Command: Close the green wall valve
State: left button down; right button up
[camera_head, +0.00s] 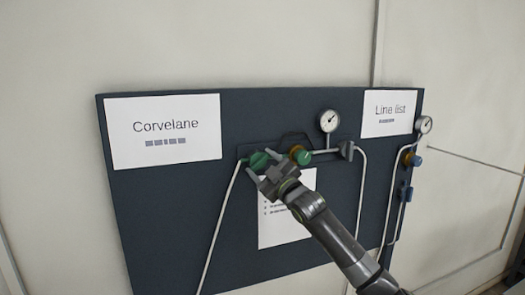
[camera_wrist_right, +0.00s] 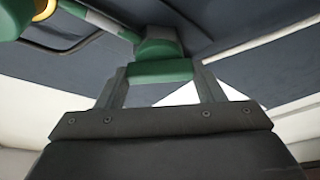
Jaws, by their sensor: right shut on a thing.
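The green wall valve (camera_head: 258,160) is mounted at the left end of the pipework on a dark wall panel. My right gripper (camera_head: 263,168) reaches up to it from the lower right and partly covers it. In the right wrist view, the two fingers of the right gripper (camera_wrist_right: 160,88) stand on either side of the valve's green handle (camera_wrist_right: 160,72) and are shut on it. The handle's exact angle to the pipe is hard to tell. My left gripper is not in view.
A round green knob on a brass body (camera_head: 302,156) sits just right of the gripper. A gauge (camera_head: 328,121) stands above the pipe, with a second gauge (camera_head: 424,124) at far right. Paper signs (camera_head: 165,130) hang on the panel.

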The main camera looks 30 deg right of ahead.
jog(key=shift+n+g+y, duration=0.3)
jog(key=shift+n, duration=1.1)
jog(key=n+g+y+b, duration=0.1)
jog(key=n, duration=0.1)
jog(key=shift+f+n+b, duration=0.1)
jog(key=shift+n+b, duration=0.2)
jog(key=shift+n+g+b, duration=0.3)
jog(key=shift+n+b, duration=0.15)
jog(key=shift+n, duration=0.45)
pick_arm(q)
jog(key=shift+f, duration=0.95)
pick_arm(e)
jog(key=shift+n+g, duration=0.7)
jog(key=shift+n, duration=0.9)
jog(key=o, duration=1)
